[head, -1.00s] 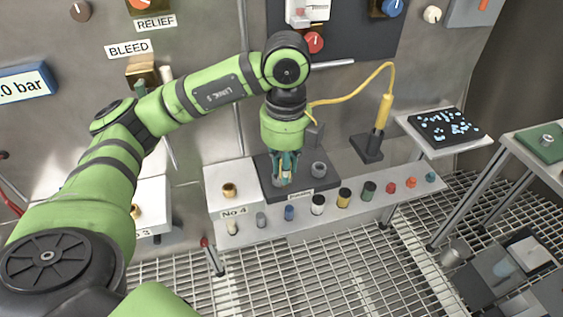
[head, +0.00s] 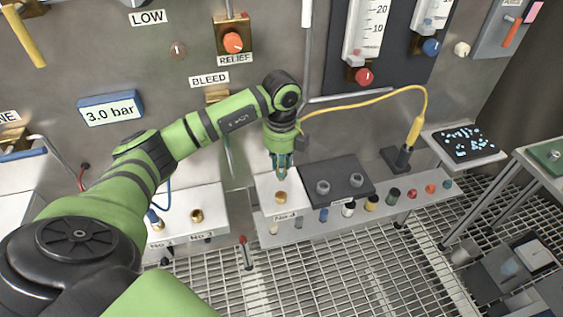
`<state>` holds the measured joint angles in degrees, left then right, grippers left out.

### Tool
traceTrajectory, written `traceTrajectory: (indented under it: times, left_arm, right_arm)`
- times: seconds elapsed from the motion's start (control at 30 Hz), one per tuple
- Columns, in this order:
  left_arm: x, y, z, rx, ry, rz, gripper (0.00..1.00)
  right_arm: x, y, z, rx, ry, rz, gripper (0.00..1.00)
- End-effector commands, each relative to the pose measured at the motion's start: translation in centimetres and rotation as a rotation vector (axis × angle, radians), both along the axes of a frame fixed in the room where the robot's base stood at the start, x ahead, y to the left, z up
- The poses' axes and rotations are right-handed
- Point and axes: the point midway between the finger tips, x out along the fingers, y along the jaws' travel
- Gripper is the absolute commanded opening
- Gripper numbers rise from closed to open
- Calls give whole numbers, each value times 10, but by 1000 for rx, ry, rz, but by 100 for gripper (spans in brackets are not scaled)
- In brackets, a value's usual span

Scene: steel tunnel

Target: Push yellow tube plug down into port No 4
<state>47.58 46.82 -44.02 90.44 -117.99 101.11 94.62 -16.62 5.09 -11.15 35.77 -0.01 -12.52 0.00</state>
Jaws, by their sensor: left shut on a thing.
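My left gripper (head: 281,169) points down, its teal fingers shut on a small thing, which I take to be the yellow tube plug. The fingers hide most of it, and its colour is too small to tell. Port No 4 is a brass socket (head: 281,197) on a white block (head: 262,190) with a "No 4" label. The gripper is just above the port in the picture; a small gap seems to show between them. I cannot tell how well they line up. My right gripper is not in view.
A dark block (head: 340,196) with two empty grey sockets stands right of the port. Several coloured caps line the shelf front. A yellow hose (head: 360,96) arches from behind my arm to a yellow handle (head: 415,130). White port blocks (head: 215,220) stand to the left.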

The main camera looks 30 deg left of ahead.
Motion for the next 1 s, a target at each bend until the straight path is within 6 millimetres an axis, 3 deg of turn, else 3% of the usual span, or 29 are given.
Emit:
traceTrajectory:
  times: [0.27, 0.47, 0.73, 1.0]
  left_arm:
    - [0, 0, -9, 1, 0, 3, 0]
    - [0, 0, -26, 2, 1, 3, 0]
    - [0, 0, -51, 1, 0, 3, 0]
    - [0, 0, -58, 1, 0, 3, 0]
  right_arm:
    - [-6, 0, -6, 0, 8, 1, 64]
    - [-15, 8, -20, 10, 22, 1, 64]
    - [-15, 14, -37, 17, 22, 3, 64]
    - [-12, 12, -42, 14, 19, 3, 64]
